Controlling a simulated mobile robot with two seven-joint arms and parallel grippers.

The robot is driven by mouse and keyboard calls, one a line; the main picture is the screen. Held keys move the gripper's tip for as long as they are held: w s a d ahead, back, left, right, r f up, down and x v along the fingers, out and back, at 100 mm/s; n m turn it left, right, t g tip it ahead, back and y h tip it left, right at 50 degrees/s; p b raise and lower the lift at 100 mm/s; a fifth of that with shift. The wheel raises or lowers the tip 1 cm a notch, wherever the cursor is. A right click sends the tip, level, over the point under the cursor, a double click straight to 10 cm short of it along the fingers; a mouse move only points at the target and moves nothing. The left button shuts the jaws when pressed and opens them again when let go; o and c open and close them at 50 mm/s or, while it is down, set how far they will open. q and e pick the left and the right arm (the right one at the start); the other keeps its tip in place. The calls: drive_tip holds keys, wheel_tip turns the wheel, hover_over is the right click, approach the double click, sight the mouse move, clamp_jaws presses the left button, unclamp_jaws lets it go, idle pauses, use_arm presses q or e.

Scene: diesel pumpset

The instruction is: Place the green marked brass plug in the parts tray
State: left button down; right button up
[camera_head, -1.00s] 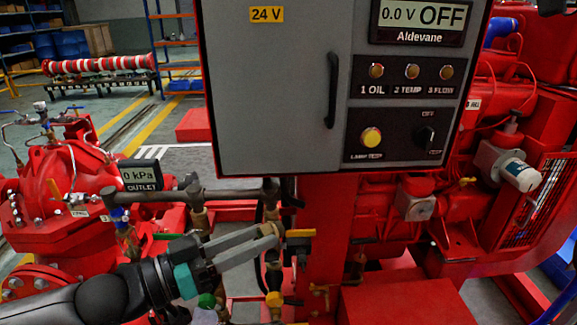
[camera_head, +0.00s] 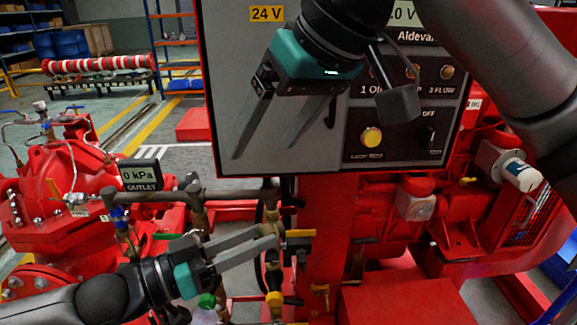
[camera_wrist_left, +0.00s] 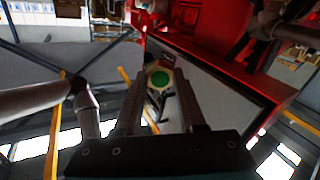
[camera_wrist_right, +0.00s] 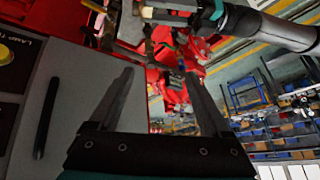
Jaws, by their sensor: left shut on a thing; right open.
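The brass plug (camera_wrist_left: 160,80), hexagonal with a green face, shows between the fingertips of my left gripper (camera_wrist_left: 158,85) in the left wrist view. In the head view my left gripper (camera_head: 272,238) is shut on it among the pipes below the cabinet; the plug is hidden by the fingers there. I cannot tell whether it is still seated in a fitting. My right gripper (camera_head: 262,150) is open and empty in front of the grey cabinet, above the left one. It also shows open in the right wrist view (camera_wrist_right: 160,75). I cannot make out the parts tray.
The grey control cabinet (camera_head: 225,110) stands behind my right gripper. A pipe (camera_head: 160,197), a yellow-handled valve (camera_head: 300,233), a green cap (camera_head: 207,300) and a yellow cap (camera_head: 274,299) crowd my left gripper. A red pump (camera_head: 75,180) is at left.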

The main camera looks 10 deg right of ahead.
sight(271, 224)
drive_tip(key=f+h, duration=0.1)
drive_tip(key=f, duration=0.4)
drive_tip(key=w+f+h, duration=0.1)
drive_tip(key=f, duration=0.4)
drive_tip(key=w+f, duration=0.1)
drive_tip(key=f, duration=0.3)
drive_tip(key=shift+w+f+m+g+h, duration=0.25)
drive_tip(key=shift+f+m+g+h, duration=0.05)
drive_tip(key=shift+f+m+h, duration=0.1)
clamp_jaws()
use_arm(q)
drive_tip(key=shift+c, duration=2.1)
unclamp_jaws()
